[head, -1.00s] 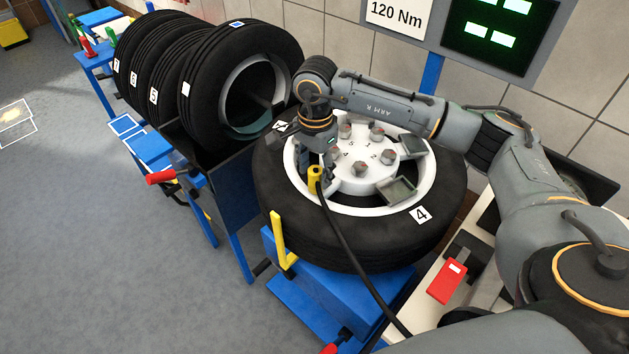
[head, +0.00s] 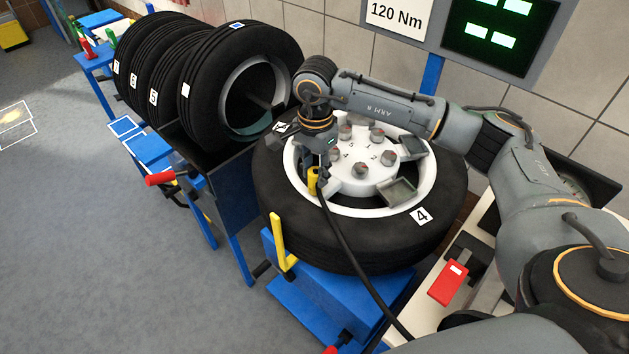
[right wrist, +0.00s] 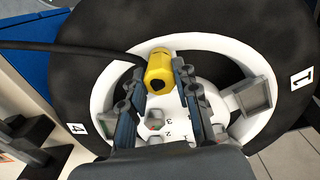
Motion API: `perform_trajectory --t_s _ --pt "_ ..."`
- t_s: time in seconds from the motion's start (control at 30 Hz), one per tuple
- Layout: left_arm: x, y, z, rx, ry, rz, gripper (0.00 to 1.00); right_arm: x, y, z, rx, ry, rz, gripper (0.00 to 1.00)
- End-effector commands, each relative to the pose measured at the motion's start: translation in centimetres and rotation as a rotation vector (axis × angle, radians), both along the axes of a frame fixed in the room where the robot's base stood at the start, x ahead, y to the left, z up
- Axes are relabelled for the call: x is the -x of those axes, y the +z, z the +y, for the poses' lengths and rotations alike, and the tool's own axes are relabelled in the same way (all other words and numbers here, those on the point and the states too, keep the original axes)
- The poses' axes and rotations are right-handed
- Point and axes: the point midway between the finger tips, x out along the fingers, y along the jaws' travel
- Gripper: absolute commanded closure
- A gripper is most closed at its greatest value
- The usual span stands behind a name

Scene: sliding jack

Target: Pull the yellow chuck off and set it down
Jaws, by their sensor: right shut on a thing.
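The yellow chuck (head: 313,181) is on the end of a black hose, at the left inner rim of the white wheel (head: 357,207). It also shows in the right wrist view (right wrist: 158,68), where the hose runs off to the left. My right gripper (head: 318,172) points down over the rim, with its fingers shut on the chuck; the fingers also show in the wrist view (right wrist: 158,82). The valve under the chuck is hidden, so I cannot tell if they touch. My left gripper is not in view.
The wheel's black tire (head: 440,228) lies flat on a blue stand (head: 345,290) with a yellow upright (head: 278,240). Several tires (head: 215,85) stand in a rack at the left. A red-handled tool (head: 448,284) lies on the bench at the right.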

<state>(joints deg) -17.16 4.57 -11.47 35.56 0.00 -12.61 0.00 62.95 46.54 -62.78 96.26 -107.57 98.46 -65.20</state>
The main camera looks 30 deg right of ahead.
Motion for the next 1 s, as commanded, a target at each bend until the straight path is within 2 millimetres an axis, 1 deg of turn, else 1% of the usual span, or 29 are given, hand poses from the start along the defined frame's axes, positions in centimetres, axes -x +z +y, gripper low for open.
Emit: perform_trajectory --t_s 0.7,1.0 --pt "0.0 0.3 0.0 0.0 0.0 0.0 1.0 0.0 1.1 0.0 0.0 0.0 0.0 1.0" --pt "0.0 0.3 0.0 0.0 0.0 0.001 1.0 0.0 1.2 0.0 0.0 0.0 0.0 1.0"
